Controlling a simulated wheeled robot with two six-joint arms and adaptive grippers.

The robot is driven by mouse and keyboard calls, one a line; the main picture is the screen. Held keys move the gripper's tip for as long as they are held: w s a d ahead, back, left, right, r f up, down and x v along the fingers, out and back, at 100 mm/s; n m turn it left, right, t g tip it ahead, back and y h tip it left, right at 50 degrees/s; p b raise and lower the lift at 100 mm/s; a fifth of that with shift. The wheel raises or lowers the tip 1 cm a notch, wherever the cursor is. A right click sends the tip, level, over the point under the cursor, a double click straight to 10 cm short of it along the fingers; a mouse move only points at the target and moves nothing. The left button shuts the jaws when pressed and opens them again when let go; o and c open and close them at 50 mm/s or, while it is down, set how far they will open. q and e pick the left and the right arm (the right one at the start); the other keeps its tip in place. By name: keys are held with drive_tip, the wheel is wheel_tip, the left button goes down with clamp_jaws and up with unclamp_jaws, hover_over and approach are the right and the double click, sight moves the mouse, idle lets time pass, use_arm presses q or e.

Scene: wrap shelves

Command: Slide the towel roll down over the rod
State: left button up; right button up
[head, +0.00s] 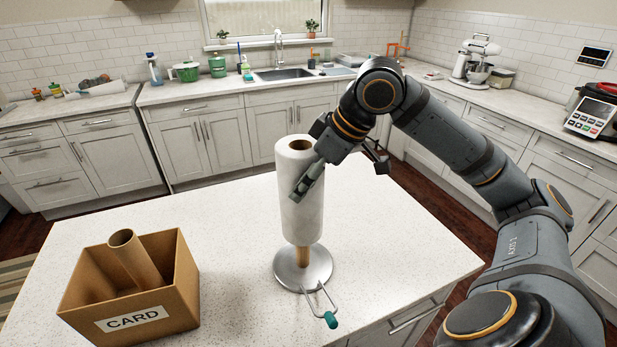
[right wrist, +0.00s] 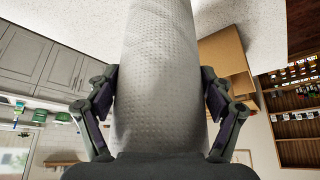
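The white towel roll (head: 299,200) stands upright around the wooden rod (head: 303,255) of the holder. The roll's lower end is above the round metal base (head: 290,275), with a short length of rod bare below it. My right gripper (head: 305,180) is shut on the roll's side, high up. In the right wrist view the roll (right wrist: 160,75) fills the space between the two fingers (right wrist: 160,100), which press on both sides. The rod's top is hidden inside the roll. My left gripper is not in view.
A cardboard box (head: 150,320) marked CARD stands at the left of the white counter (head: 225,225) with a brown tube (head: 135,258) in it. A wire arm with a teal tip (head: 330,319) sticks out from the holder base towards the front. The counter between box and holder is clear.

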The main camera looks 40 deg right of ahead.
drive_tip(key=o, duration=0.3)
drive_tip(key=v, duration=1.2)
idle(0.8)
